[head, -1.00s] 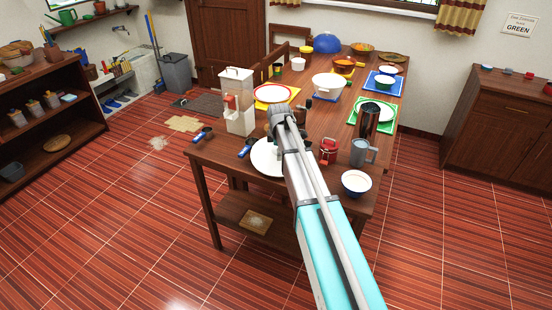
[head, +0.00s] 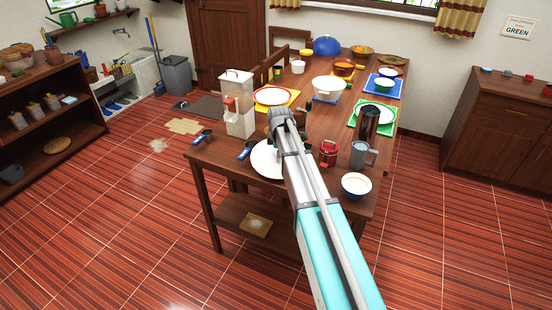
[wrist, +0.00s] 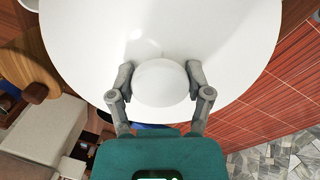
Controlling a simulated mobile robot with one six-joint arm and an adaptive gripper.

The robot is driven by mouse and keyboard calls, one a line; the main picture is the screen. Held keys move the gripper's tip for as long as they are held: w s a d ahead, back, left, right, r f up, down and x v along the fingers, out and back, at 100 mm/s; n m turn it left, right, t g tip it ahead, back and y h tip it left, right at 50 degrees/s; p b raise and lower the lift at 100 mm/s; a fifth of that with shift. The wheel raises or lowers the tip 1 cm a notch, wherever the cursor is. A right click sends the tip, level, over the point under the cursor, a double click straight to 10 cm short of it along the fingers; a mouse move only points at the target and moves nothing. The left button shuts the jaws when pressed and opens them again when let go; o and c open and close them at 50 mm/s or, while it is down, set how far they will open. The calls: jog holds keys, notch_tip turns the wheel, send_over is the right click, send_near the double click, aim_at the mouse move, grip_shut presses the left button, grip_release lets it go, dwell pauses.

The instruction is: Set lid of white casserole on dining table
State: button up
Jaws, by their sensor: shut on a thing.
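The white round lid (wrist: 90,40) fills the upper part of the wrist view, with its wide round knob (wrist: 160,82) in the middle. My gripper (wrist: 160,76) is shut on the knob, one finger on each side. In the head view the lid (head: 264,160) shows at the near end of the wooden dining table (head: 310,130), partly hidden by my arm. I cannot tell whether its underside touches the table. An open white pot (head: 328,86), which looks like the casserole, stands farther back on the table.
A white dispenser (head: 238,103) and blue-handled items (head: 248,150) stand left of the lid. A red jar (head: 328,153), a grey mug (head: 362,155), a dark cylinder (head: 369,122) and a white bowl (head: 356,185) are to the right. The table's front edge is close.

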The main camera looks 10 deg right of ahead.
jog(key=shift+c, duration=0.8)
jog(key=shift+r, duration=0.15)
notch_tip(320, 180, up, 3)
jog(key=p, duration=0.3)
jog(key=s+d, duration=0.2)
jog(key=s, duration=0.6)
jog(key=s+d, duration=0.3)
jog(key=s, duration=0.6)
jog(key=shift+d, duration=0.25)
jog(key=shift+r, duration=0.1)
jog(key=shift+s+r+p, duration=0.1)
jog(key=shift+r+p, duration=0.7)
jog(key=shift+p, duration=0.25)
jog(key=shift+s+d, duration=0.1)
